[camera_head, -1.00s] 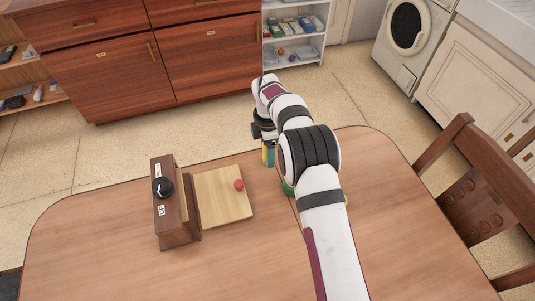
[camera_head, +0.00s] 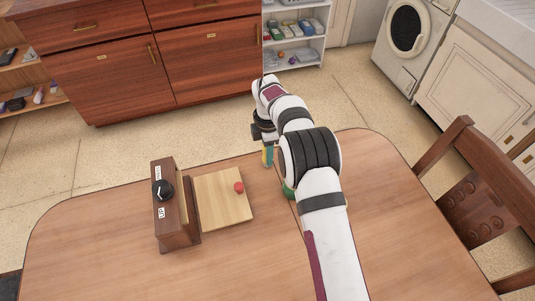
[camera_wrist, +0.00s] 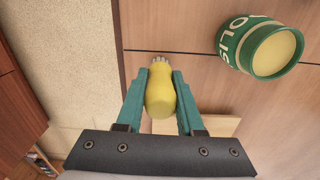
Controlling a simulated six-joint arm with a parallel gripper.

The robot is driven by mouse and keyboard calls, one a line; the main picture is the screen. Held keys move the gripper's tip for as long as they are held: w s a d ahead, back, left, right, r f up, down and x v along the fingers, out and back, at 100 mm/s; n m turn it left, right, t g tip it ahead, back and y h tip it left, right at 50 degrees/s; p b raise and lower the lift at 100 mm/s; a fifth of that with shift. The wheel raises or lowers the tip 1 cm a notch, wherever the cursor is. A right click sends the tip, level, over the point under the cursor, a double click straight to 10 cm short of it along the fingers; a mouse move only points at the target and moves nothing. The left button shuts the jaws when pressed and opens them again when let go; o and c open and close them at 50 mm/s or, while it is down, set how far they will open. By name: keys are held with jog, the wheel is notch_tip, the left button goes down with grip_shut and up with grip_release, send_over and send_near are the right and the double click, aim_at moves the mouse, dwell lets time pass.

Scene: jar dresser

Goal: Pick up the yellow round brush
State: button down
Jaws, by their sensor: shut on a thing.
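The yellow round brush (camera_wrist: 160,92) is between the two teal fingers of my gripper (camera_wrist: 161,80) in the wrist view. The fingers are shut on its yellow body, and pale bristles show at its far end. In the head view my gripper (camera_head: 268,156) is over the far edge of the table, and my arm hides most of what is around it. I cannot make out the brush clearly there.
A green jar (camera_wrist: 262,47) with pale lettering stands on the table (camera_head: 110,230); the head view shows part of it behind my arm. A wooden box with a black knob (camera_head: 176,205) and a light board with a red ball (camera_head: 239,187) stand left. A chair (camera_head: 475,205) is at right.

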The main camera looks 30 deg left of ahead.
jog(key=r, duration=0.4)
jog(key=shift+w+d+r, duration=0.1)
jog(key=shift+d, duration=0.25)
jog(key=w+d+r, duration=0.1)
jog(key=d+r, duration=0.5)
jog(key=d, duration=0.4)
jog(key=s+r, duration=0.3)
jog(key=s, duration=0.3)
jog(key=shift+w+f, duration=0.2)
jog(key=shift+f, duration=2.65)
jog(key=shift+f, duration=0.6)
notch_tip(320, 180, up, 7)
